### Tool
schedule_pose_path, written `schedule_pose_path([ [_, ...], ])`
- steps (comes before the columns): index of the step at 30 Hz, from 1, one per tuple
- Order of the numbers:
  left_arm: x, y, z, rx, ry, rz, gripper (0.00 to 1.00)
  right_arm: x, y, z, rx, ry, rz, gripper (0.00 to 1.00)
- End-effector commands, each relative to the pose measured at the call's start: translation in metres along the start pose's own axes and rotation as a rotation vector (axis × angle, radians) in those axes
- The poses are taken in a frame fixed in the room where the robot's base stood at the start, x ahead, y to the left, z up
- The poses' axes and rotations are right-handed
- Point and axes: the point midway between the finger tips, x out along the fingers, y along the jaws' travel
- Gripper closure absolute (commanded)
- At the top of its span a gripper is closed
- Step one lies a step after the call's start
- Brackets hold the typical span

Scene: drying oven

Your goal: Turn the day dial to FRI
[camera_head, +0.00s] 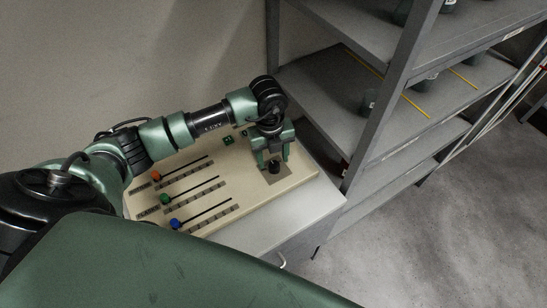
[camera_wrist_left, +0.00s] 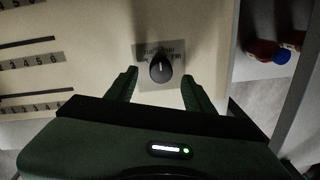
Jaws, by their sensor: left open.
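The day dial (camera_wrist_left: 160,68) is a black round knob with a pale pointer line, on a grey label plate (camera_wrist_left: 145,84) in the left wrist view. The pointer line looks roughly straight up in that view. In the head view the dial (camera_head: 274,167) shows below my left gripper (camera_head: 271,160). My left gripper is open, with one finger on either side of the dial; it also shows in the left wrist view (camera_wrist_left: 160,82). I cannot tell whether the fingers touch the dial. My right gripper is not in view.
The beige panel (camera_head: 222,205) also carries sliders with an orange knob (camera_head: 156,175), a green knob (camera_head: 165,198) and a blue knob (camera_head: 175,223). A grey metal shelf rack (camera_head: 385,110) stands close on the right. Open floor (camera_head: 420,240) lies at the lower right.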

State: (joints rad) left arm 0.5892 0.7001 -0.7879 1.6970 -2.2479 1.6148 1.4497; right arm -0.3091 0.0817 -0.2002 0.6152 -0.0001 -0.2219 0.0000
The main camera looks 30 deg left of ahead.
Motion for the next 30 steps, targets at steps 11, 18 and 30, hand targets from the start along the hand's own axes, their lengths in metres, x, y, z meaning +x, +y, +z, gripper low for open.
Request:
schedule_pose_path([
  [11, 0.030, 0.000, 0.000, 0.001, -0.001, 0.001, 0.47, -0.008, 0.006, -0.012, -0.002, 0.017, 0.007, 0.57],
  [18, 0.030, 0.000, 0.000, 0.001, -0.001, 0.000, 0.64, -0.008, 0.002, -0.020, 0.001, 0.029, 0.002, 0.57],
  [30, 0.031, 0.000, 0.001, 0.018, -0.001, 0.000, 1.00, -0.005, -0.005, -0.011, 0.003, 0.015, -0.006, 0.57],
])
